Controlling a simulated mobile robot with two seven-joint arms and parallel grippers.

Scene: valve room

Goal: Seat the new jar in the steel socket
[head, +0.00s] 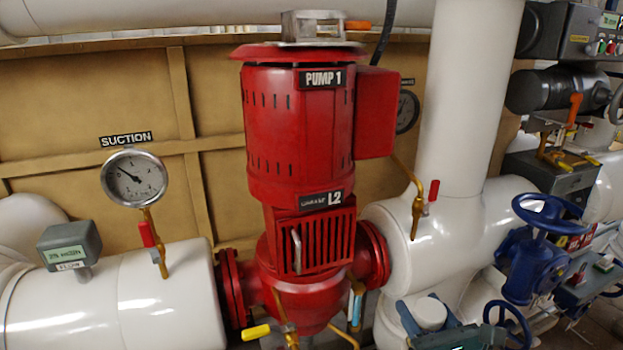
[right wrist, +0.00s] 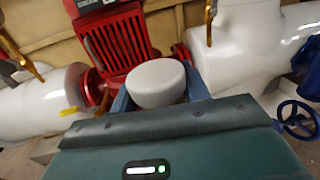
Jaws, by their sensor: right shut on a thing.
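The new jar shows as a white, round-topped thing (head: 430,314) at the bottom of the head view. My right gripper (head: 428,322) is shut on it, with one blue-grey finger on each side. In the right wrist view the white jar (right wrist: 156,82) stands between the two fingers, in front of the red pump; its lower part is hidden by my gripper. A square steel fitting (head: 313,27) sits on top of the pump, well away from the jar; I cannot tell if it is the steel socket. My left gripper is not in view.
The red pump (head: 299,130) stands in the middle, with a white pipe (head: 120,305) at left and a tall white pipe (head: 466,100) at right. A blue handwheel valve (head: 540,245) stands at right. Small yellow-handled cocks (head: 256,332) stick out below the pump.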

